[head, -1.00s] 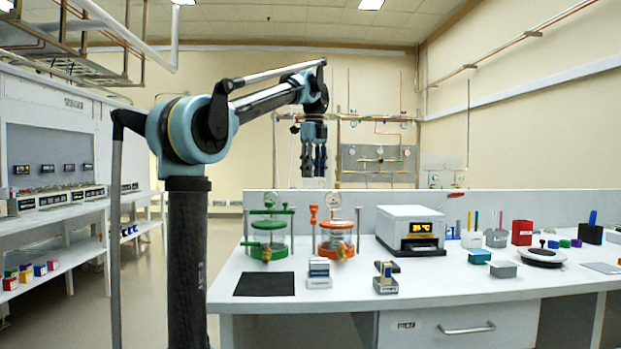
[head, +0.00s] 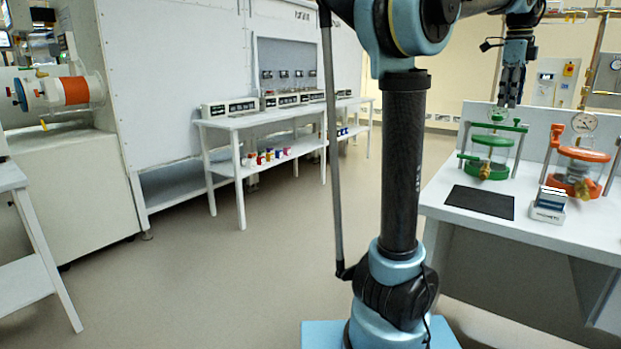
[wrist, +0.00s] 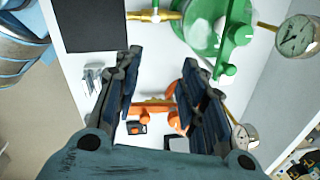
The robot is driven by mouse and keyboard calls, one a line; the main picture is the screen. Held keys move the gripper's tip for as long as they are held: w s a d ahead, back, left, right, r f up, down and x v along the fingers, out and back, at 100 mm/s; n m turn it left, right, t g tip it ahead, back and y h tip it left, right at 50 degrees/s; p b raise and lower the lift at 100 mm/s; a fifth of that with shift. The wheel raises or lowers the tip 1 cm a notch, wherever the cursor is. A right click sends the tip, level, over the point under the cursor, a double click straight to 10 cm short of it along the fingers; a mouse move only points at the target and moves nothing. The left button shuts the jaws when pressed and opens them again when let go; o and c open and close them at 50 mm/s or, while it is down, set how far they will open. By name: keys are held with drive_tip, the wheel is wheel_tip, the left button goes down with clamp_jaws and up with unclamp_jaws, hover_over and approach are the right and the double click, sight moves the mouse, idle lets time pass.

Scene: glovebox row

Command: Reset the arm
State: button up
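My arm rises in the middle of the head view, and its upper part runs out of the top of the frame. My gripper (head: 511,85) hangs fingers down at the upper right, above the back of the bench near the green-lidded jar (head: 490,150). In the wrist view my gripper (wrist: 160,58) has its two dark fingers spread apart with nothing held between them. The green lid (wrist: 205,25) and an orange fitting (wrist: 175,112) show below, beyond the fingers.
The white bench (head: 445,190) at right carries a black mat (head: 480,202), an orange-lidded jar (head: 580,170) and a small labelled holder (head: 548,206). A side table (head: 225,125) with instruments stands behind left. A white cylinder with an orange band (head: 75,90) is far left. Floor between is clear.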

drive_tip(key=w+a+f+n+t, duration=0.1)
drive_tip(key=w+a+f+n, duration=0.1)
drive_tip(key=a+f+n, duration=0.55)
drive_tip(key=w+a+f+n+t, duration=0.2)
drive_tip(key=a+f+n, duration=0.2)
drive_tip(key=a, duration=0.6)
drive_tip(key=w+a+f+n+t, duration=0.1)
drive_tip(key=w+a+f+n, duration=0.1)
drive_tip(key=a+f+n, duration=0.55)
drive_tip(key=s+a+f+n+t+y, duration=0.1)
drive_tip(key=s+a+f+n, duration=0.1)
drive_tip(key=a+f+n, duration=0.35)
drive_tip(key=s+a+f+n+t, duration=0.1)
drive_tip(key=s+a+f+n, duration=0.2)
drive_tip(key=a+f, duration=0.45)
drive_tip(key=s+a+f+g, duration=0.1)
drive_tip(key=s+f+g, duration=0.1)
drive_tip(key=s+f, duration=0.2)
drive_tip(key=s+f+g, duration=0.2)
drive_tip(key=s+f, duration=0.3)
drive_tip(key=s, duration=0.6)
drive_tip(key=shift+a+f+g, duration=0.3)
drive_tip(key=shift+a+g, duration=0.1)
drive_tip(key=shift+n, duration=0.25)
drive_tip(key=shift+c, duration=0.4)
drive_tip(key=shift+c, duration=0.2)
